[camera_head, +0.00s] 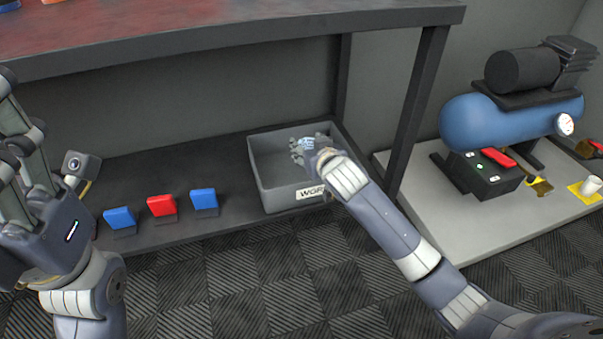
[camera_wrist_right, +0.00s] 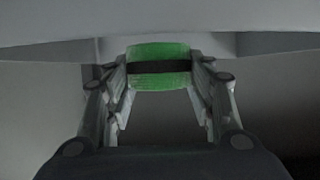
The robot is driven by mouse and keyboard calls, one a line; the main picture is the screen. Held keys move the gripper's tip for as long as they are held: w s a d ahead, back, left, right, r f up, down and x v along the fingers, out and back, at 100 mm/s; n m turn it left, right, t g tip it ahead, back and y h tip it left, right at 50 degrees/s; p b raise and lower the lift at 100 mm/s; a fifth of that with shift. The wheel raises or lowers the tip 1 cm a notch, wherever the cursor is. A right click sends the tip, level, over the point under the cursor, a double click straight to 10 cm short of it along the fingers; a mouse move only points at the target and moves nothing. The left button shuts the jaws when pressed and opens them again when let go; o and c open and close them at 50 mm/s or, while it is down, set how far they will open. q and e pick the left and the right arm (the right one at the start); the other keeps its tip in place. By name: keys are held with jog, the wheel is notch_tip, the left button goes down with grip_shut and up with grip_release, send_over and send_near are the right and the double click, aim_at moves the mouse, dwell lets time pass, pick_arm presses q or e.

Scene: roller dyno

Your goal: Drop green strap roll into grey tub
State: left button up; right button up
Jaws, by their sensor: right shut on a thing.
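The grey tub (camera_head: 277,198) with a white label sits on the dark lower shelf of the bench. My right gripper (camera_head: 305,148) is over the tub in the head view, where the roll cannot be made out. In the right wrist view the green strap roll (camera_wrist_right: 160,80), with a black band across it, is clamped between the two fingers of my right gripper. A pale grey edge and wall lie beyond it there. My left gripper (camera_head: 14,130) is raised at the left edge, partly cut off, and its jaw state is unclear.
Two blue blocks (camera_head: 120,218) (camera_head: 204,198) and a red one (camera_head: 161,205) stand on the lower shelf (camera_head: 185,160), left of the tub. The bench top (camera_head: 230,30) overhangs it. A bench leg (camera_head: 415,110) and a blue compressor (camera_head: 500,118) are at the right.

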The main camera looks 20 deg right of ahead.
dwell(0.3)
jog(key=o, duration=1.4)
jog(key=shift+c, duration=0.2)
jog(key=shift+f, duration=0.1)
jog(key=v, duration=1.2)
